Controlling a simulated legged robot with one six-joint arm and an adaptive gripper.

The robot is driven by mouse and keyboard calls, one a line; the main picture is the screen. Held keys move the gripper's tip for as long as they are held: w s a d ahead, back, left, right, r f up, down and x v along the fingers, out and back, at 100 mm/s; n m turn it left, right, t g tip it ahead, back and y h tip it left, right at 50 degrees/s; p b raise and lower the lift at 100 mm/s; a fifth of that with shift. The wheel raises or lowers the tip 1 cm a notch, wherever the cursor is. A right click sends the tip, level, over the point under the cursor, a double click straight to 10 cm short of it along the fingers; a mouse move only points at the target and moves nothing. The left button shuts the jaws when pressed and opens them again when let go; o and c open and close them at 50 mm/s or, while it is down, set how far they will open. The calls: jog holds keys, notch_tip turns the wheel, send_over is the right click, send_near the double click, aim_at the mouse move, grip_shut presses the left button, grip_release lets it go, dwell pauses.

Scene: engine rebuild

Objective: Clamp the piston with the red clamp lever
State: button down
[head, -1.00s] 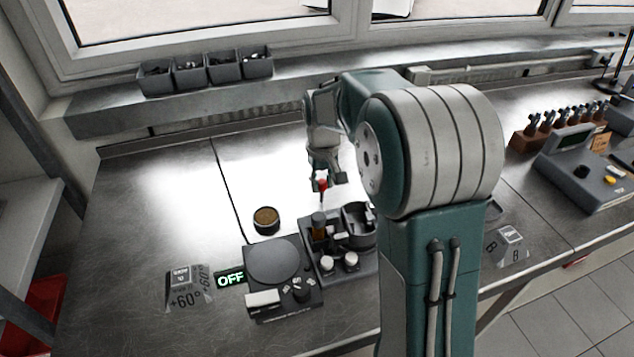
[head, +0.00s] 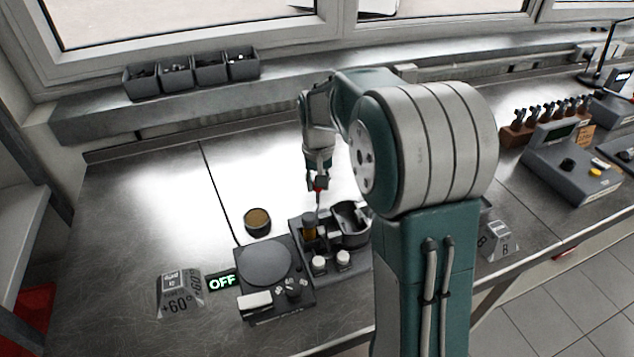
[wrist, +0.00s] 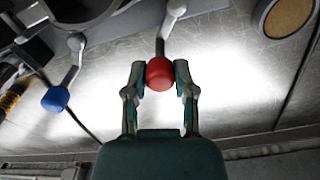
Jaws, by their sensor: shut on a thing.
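The red clamp lever's ball knob (wrist: 159,74) sits between the two fingers of my gripper (wrist: 160,84) in the wrist view, and the fingers are shut on it. A grey metal arm (wrist: 162,42) runs from the knob toward the fixture. In the head view, my gripper (head: 318,183) is at the back of the dark fixture (head: 322,262), with a little red showing between the fingers. A dark round part (head: 350,222) sits in the fixture. I cannot tell for sure whether it is the piston.
A blue-knobbed lever (wrist: 55,99) stands beside the red one. Left of the fixture are a dark device with a round plate (head: 265,262), an OFF sign (head: 221,283) and a round brown-topped cup (head: 257,221). The back left bench is clear.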

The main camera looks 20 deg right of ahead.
jog(key=shift+c, duration=2.2)
grip_release()
notch_tip(320, 180, up, 12)
jog(key=shift+f, duration=0.15)
